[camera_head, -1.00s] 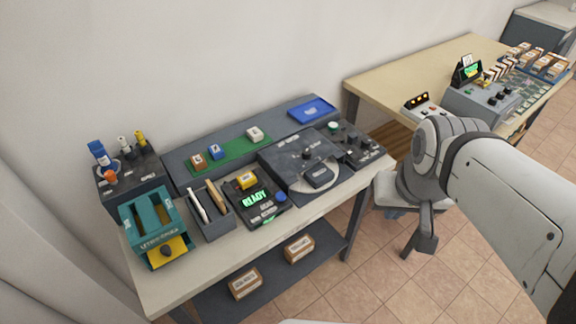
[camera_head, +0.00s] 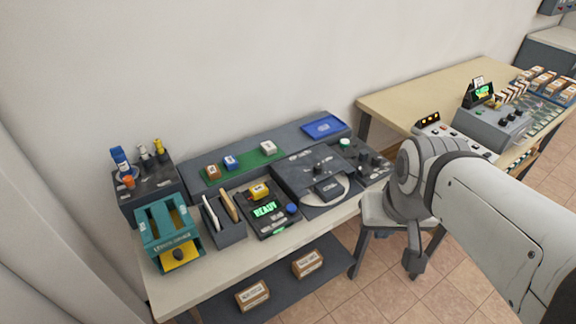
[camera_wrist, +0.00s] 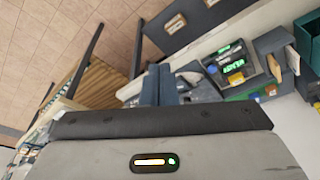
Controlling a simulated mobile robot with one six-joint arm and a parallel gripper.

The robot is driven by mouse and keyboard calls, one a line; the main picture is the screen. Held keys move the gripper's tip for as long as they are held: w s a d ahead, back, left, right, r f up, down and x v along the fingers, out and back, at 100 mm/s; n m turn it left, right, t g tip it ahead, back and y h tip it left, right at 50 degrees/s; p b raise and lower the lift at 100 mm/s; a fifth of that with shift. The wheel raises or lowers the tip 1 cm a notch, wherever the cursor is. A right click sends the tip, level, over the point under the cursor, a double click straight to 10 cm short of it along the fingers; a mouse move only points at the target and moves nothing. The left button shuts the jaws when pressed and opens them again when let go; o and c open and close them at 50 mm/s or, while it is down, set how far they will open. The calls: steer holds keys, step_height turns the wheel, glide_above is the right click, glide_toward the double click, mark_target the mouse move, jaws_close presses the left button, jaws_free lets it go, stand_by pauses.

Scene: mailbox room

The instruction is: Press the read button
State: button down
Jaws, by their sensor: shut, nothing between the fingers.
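A dark reader box with a lit green READY display (camera_head: 265,209) stands at the front middle of the near table. A round blue button (camera_head: 292,209) sits at its right side; its label is too small to read. A yellow block (camera_head: 259,191) is on the box behind the display. The box also shows in the wrist view with its green display (camera_wrist: 234,67). My gripper (camera_head: 414,268) is shut and empty, pointing down right of the near table, well apart from the box. Its fingers also show in the wrist view (camera_wrist: 159,85).
A teal stamp press (camera_head: 166,232), a grey bin with envelopes (camera_head: 226,232) and a dial machine (camera_head: 300,170) stand around the box. A stool (camera_head: 378,212) is behind my arm. A second table (camera_head: 400,95) with devices stands at the right. Parcels lie on the lower shelf (camera_head: 285,283).

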steer(key=shift+a, duration=0.1)
steer(key=w+f+n+t+h, duration=0.1)
steer(key=w+n+t, duration=0.15)
steer(key=w, duration=0.65)
steer(key=w+f+n+t, duration=0.2)
steer(key=w+n, duration=0.2)
steer(key=w, duration=0.5)
steer(key=n+g+y, duration=0.2)
steer(key=n+y, duration=0.6)
steer(key=n, duration=0.4)
glide_above(294, 209)
step_height(294, 209, down, 10)
steer(key=f, duration=0.1)
steer(key=shift+r+t, duration=0.25)
steer(key=shift+r, duration=0.05)
step_height(294, 209, down, 8)
steer(key=b, duration=0.8)
steer(key=shift+r, duration=0.1)
steer(key=shift+f+b, duration=0.5)
